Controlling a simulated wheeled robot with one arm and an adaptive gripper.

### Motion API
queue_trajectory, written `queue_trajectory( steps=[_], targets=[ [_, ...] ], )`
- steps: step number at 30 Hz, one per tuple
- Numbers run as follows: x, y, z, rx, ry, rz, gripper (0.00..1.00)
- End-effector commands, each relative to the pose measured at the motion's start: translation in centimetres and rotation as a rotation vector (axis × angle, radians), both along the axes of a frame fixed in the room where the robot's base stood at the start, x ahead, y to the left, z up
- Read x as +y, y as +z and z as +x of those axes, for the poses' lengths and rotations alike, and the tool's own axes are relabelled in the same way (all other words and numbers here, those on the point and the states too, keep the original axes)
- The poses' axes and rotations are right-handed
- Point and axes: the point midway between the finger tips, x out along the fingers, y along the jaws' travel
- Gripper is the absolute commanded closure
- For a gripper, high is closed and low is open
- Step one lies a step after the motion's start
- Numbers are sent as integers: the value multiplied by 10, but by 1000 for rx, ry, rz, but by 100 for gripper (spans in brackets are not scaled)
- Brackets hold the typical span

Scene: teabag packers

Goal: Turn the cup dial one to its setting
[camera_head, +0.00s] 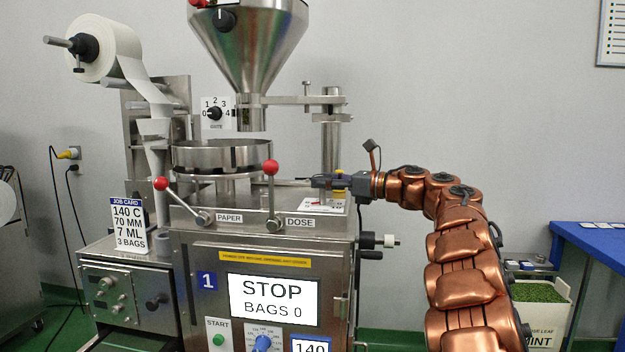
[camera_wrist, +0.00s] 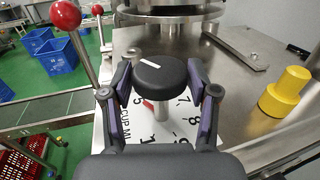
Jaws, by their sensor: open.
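The cup dial is a round black knob (camera_wrist: 162,78) on a pale post, with a white pointer line toward the upper left in the wrist view. Its white scale plate (camera_wrist: 172,131) lies below, marked "CUP ML" and numbers including 5, 7, 8 and 9. The plate also shows on the machine top in the head view (camera_head: 334,206). My gripper (camera_wrist: 158,86) is open, one finger on each side of the knob; I cannot tell whether they touch it. In the head view my gripper (camera_head: 318,182) hides the knob. The job card (camera_head: 129,224) reads 140 C, 70 MM, 7 ML, 3 BAGS.
A red-knobbed dose lever (camera_head: 271,190) and paper lever (camera_head: 180,198) stand left of my gripper. A yellow knob (camera_wrist: 286,92) stands right of the dial in the wrist view. A round steel turntable (camera_head: 222,155) is behind. The screen (camera_head: 274,299) reads STOP, BAGS 0.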

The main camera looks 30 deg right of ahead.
Motion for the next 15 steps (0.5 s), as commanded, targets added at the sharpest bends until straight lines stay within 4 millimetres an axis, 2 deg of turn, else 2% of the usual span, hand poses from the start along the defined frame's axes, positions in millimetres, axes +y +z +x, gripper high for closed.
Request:
queue_trajectory(
  steps=[6, 15],
  targets=[
    [16, 0, 24, 1, -1, 3, 41],
    [19, 0, 29, 0, -2, 2, 41]
  ],
)
